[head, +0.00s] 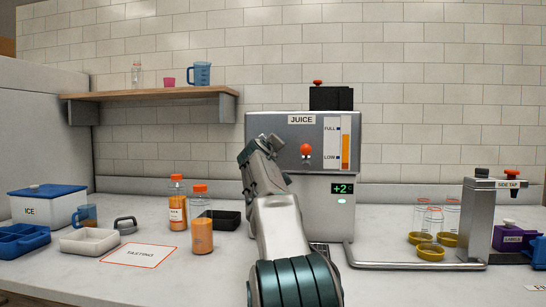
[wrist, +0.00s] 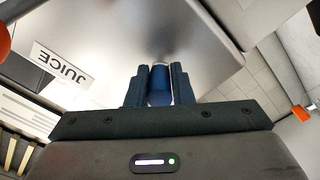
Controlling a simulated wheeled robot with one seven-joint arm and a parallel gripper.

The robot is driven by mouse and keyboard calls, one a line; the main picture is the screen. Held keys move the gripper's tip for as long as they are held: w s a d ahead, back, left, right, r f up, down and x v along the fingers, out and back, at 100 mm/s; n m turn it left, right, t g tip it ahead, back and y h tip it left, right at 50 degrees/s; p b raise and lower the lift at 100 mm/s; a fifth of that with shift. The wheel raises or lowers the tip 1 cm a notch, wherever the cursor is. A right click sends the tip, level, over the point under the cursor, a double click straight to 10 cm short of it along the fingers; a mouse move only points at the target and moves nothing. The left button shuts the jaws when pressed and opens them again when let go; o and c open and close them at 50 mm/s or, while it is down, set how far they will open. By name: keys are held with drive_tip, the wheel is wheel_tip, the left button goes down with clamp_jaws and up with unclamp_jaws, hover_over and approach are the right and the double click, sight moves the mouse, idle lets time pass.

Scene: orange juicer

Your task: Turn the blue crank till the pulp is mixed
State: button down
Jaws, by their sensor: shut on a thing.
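The juice machine (head: 325,222) is a grey metal box labelled JUICE against the tiled wall. It has a red-orange knob on its front and a level gauge (head: 345,152) with an orange column. My gripper (head: 258,146) is at the machine's upper left front. In the wrist view my gripper (wrist: 159,88) is shut on the blue crank handle (wrist: 159,80), which sits between the two dark fingers against the metal face. The crank is hidden behind my gripper and arm in the head view. I cannot see the pulp itself.
Two orange juice bottles (head: 202,236) and a black tray (head: 222,220) stand left of my arm. A side tap (head: 478,215) with cups and yellow rings stands at right. A wooden shelf (head: 150,94) is at upper left.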

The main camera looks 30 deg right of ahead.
drive_tip(key=w+a+r+m, duration=0.1)
drive_tip(key=a+m, duration=0.1)
drive_tip(key=m, duration=0.5)
drive_tip(key=w+a+r+m, duration=0.1)
drive_tip(key=a+m, duration=0.1)
drive_tip(key=m, duration=0.6)
drive_tip(key=w+a+r+m+p, duration=0.1)
drive_tip(key=w+a+m, duration=0.1)
drive_tip(key=m, duration=0.5)
drive_tip(key=shift+a+r+m, duration=0.1)
drive_tip(key=shift+m, duration=0.3)
drive_tip(key=m, duration=0.1)
drive_tip(key=r+m+p, duration=0.1)
drive_tip(key=m, duration=0.1)
drive_tip(key=m+p, duration=0.1)
drive_tip(key=shift+r+m, duration=0.3)
drive_tip(key=shift+r, duration=0.05)
drive_tip(key=m, duration=0.1)
drive_tip(key=r+m+p, duration=0.1)
drive_tip(key=m, duration=0.2)
drive_tip(key=shift+s+d+r, duration=0.2)
drive_tip(key=shift+d+r, duration=0.1)
drive_tip(key=shift+d, duration=0.05)
drive_tip(key=m, duration=0.2)
drive_tip(key=m+p, duration=0.1)
drive_tip(key=shift+s+d+r, duration=0.2)
drive_tip(key=shift+d+r, duration=0.15)
drive_tip(key=shift+s+d+m, duration=0.1)
drive_tip(key=shift+d+m, duration=0.1)
drive_tip(key=shift+m, duration=0.6)
